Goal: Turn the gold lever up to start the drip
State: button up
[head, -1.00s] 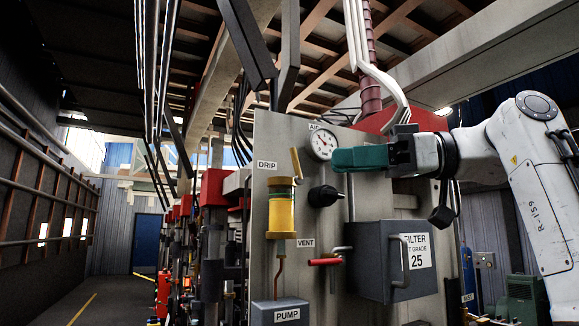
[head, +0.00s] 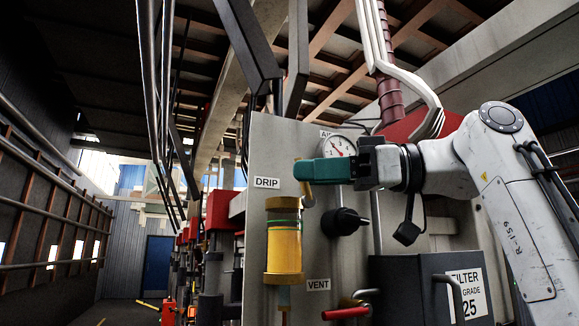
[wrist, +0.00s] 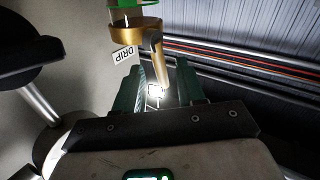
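The gold lever (head: 308,196) sits at the top right of the drip oiler, pointing up with a slight lean left in the head view. My gripper's teal fingers cover its middle there. The oiler (head: 284,240) is an upright yellow cylinder with a green band and gold caps, below the DRIP label (head: 267,183). My gripper (head: 302,170) reaches in from the right at lever height. In the wrist view the lever (wrist: 160,62) lies between the two spread fingers of my gripper (wrist: 160,80), with gaps showing beside it. Contact cannot be told.
A black knob (head: 343,222) sticks out just below my gripper, and the air gauge (head: 338,147) is behind it. A red-handled vent valve (head: 346,313) and a grey filter box (head: 400,285) are lower. The aisle (head: 125,312) on the left is clear.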

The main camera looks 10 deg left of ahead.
jog(key=shift+s+a+p, duration=0.1)
jog(key=shift+a+p, duration=0.3)
jog(key=shift+a, duration=1.55)
jog(key=shift+c, duration=0.2)
grip_shut()
